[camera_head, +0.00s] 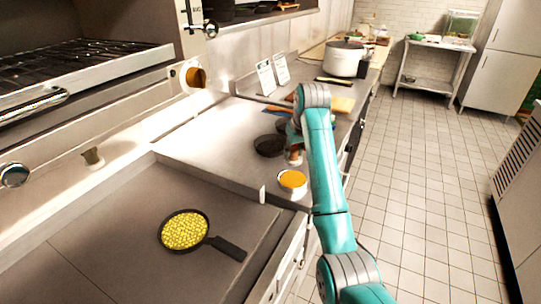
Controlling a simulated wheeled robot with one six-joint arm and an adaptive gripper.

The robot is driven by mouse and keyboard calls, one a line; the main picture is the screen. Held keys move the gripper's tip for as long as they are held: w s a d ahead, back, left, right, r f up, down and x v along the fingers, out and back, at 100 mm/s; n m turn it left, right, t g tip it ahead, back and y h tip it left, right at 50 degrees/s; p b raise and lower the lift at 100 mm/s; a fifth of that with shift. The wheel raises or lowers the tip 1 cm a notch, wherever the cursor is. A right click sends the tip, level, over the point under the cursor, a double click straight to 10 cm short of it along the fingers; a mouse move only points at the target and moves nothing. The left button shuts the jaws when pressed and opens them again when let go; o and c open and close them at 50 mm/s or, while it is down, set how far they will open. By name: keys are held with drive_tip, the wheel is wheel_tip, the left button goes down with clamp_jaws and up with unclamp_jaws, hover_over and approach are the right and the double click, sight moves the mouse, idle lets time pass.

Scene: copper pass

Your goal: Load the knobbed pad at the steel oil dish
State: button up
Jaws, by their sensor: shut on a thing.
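The steel oil dish (282,188) stands near the front edge of the steel counter, with orange-yellow oil filling it. My gripper (293,152) points down just behind the dish, partly hidden by my teal arm. It is shut on a small brownish thing, which looks like the knobbed pad (294,161). The pad shows low between the fingers, close behind the dish and apart from its oil as far as I can tell. Its underside is too small to make out.
A black pan (212,240) with yellow bits lies on the griddle at front left. A dark round pan (269,146) sits left of my gripper.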

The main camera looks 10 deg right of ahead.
drive_tip(key=shift+s+d+f, duration=0.1)
drive_tip(key=shift+s+f, duration=0.05)
drive_tip(key=shift+f, duration=2.9)
drive_tip(key=shift+f, duration=0.55)
drive_tip(key=shift+r, duration=3.55)
